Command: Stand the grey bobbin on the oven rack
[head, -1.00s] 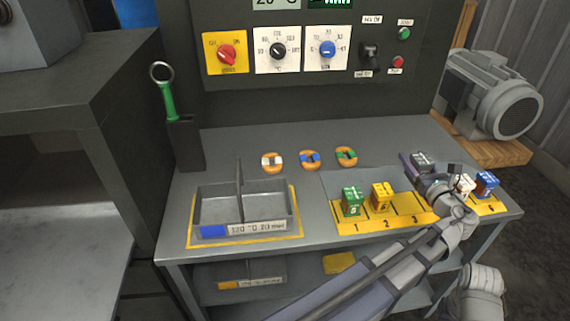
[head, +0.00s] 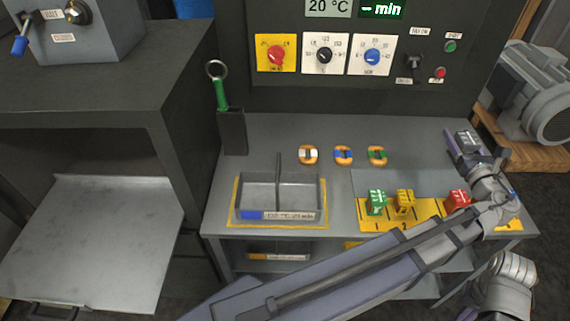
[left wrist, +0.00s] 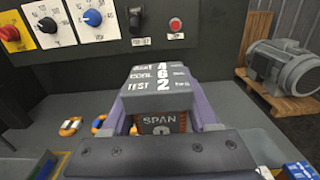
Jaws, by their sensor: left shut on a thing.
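My left gripper (head: 465,147) is shut on the grey bobbin (head: 467,138) and holds it above the right part of the bench. In the left wrist view the bobbin's dark grey top (left wrist: 158,85) with white lettering and its copper-brown body (left wrist: 160,122) show between the purple fingers. The oven is at the left, with a dark opening (head: 70,150) and a flat light-grey panel (head: 95,235) with a handle sticking out low in front. I cannot make out a separate rack inside. My right gripper is not in view.
Green (head: 377,202), yellow (head: 405,201) and red (head: 457,200) bobbins stand on the yellow numbered strip (head: 428,212). A divided tray (head: 262,213), several orange rings (head: 343,156) and a green-handled tool (head: 220,95) in a holder share the bench. A motor (head: 535,95) stands right.

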